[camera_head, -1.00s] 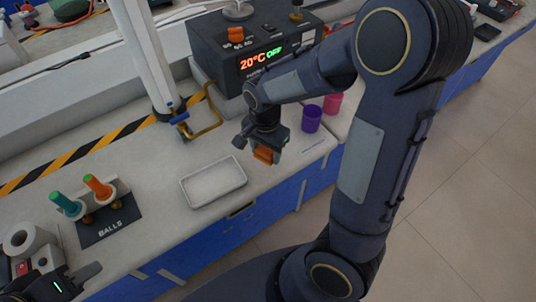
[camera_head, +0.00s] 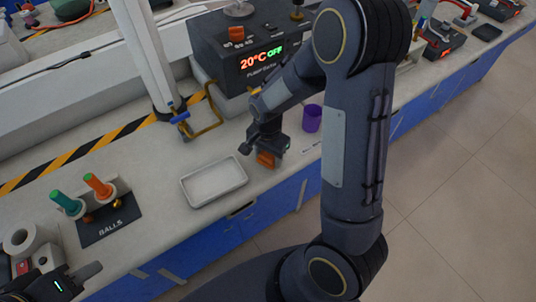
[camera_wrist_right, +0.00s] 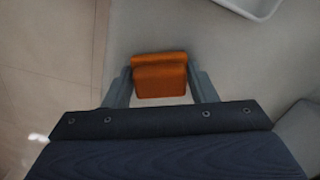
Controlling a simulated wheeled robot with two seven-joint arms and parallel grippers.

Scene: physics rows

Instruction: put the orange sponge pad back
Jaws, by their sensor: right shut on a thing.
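The orange sponge pad (camera_head: 266,160) is between the fingers of my right gripper (camera_head: 268,152), to the right of a white tray (camera_head: 214,184). In the right wrist view the pad (camera_wrist_right: 160,76) sits between both fingertips of my right gripper (camera_wrist_right: 160,85), which is shut on it. The pad is over the bench near its front edge; I cannot tell whether it touches the bench top. My left gripper (camera_head: 68,283) is at the lower left corner, only partly in view, and its fingers are not clear.
A purple cup (camera_head: 312,118) stands right of the right gripper. A dark box with a 20°C display (camera_head: 250,60) is behind. A black BALLS stand (camera_head: 108,222) with teal and orange handled tools is at the left. The white tray looks empty.

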